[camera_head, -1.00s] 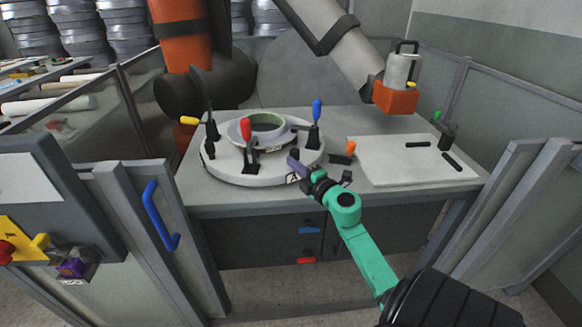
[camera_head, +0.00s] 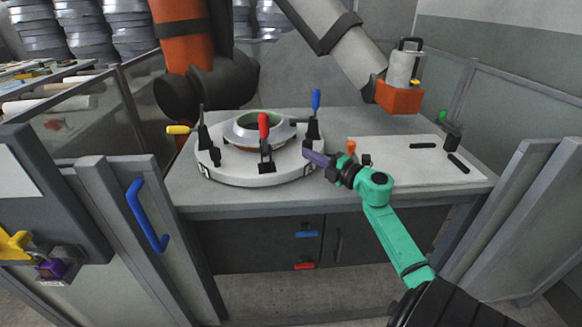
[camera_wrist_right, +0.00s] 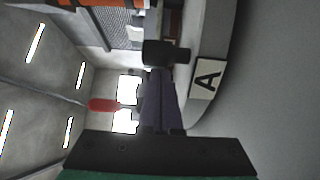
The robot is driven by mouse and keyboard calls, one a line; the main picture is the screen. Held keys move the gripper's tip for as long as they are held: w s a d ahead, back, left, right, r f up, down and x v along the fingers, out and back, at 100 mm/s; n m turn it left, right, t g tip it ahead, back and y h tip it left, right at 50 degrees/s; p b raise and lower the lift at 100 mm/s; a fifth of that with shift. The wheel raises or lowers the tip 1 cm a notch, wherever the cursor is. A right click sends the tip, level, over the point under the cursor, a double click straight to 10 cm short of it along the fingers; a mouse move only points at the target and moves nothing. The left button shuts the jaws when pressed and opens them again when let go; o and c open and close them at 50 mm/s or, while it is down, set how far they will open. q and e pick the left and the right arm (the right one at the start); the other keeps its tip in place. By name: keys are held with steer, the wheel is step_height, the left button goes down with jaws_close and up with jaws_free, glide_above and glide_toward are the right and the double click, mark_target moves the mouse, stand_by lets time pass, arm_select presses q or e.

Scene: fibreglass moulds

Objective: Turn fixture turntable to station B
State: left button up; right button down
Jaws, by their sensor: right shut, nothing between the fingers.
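The fixture turntable (camera_head: 235,176) is a round white disc on the grey bench. My right gripper (camera_head: 307,152) has purple fingers and is shut and empty. Its tips are at the disc's right front edge; I cannot tell whether they touch it. In the right wrist view, the shut fingers (camera_wrist_right: 160,85) point at a black part (camera_wrist_right: 166,53) beside the rim, and a label reading "A" (camera_wrist_right: 207,79) faces out on the rim. No station B label is readable.
A white board (camera_head: 400,172) lies on the bench at right. An orange block with a grey tool (camera_head: 398,97) hangs above it on a robot arm. An orange and black arm (camera_head: 195,80) stands behind left. Guard panels (camera_head: 90,170) flank the bench.

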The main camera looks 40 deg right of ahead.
steer(key=shift+w+d+b, duration=0.15)
steer(key=shift+d+b, duration=0.15)
steer(key=shift+d, duration=0.65)
steer(key=shift+w+d+b, duration=0.15)
steer(key=shift+d+b, duration=0.15)
steer(key=shift+d, duration=0.6)
